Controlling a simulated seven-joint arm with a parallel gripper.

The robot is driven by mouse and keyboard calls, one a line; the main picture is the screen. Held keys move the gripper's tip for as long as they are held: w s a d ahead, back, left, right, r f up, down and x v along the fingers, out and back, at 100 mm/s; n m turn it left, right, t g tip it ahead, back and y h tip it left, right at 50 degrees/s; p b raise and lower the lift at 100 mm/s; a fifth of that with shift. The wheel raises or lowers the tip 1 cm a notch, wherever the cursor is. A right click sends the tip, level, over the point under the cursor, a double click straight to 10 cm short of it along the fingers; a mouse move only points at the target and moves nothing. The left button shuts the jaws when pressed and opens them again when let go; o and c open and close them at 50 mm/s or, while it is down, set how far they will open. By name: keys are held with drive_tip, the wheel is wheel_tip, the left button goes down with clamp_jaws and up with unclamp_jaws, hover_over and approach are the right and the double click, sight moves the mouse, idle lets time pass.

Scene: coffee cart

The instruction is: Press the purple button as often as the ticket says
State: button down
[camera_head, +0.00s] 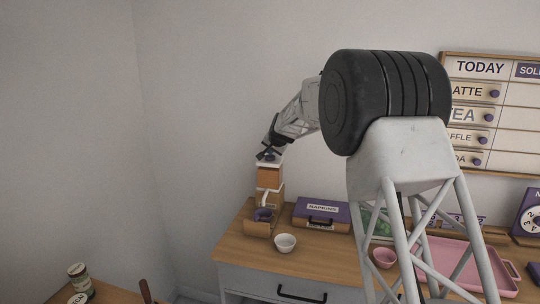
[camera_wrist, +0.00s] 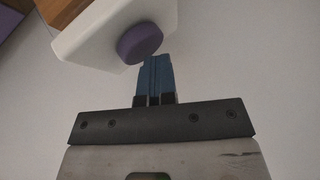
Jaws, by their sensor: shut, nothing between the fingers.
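The purple button (camera_wrist: 140,43) is a round knob on a white part of the dispenser (camera_wrist: 90,40) in the wrist view. My gripper (camera_wrist: 154,62) is shut and empty. Its blue fingertips are at the button's lower right edge; I cannot tell whether they touch it. In the head view my gripper (camera_head: 268,154) is at the top of the wood-and-white dispenser (camera_head: 269,177), and the button is not clearly distinguishable there. No ticket can be made out; my arm hides part of the counter.
A purple napkin box (camera_head: 322,215), a white bowl (camera_head: 285,243), a pink cup (camera_head: 385,258) and a pink tray (camera_head: 425,288) are on the wooden counter (camera_head: 340,258). A menu board (camera_head: 510,95) hangs on the right wall. A jar (camera_head: 80,279) stands at lower left.

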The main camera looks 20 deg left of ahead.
sight(271, 156)
drive_tip(key=shift+r, duration=1.2)
drive_tip(key=shift+r, duration=2.5)
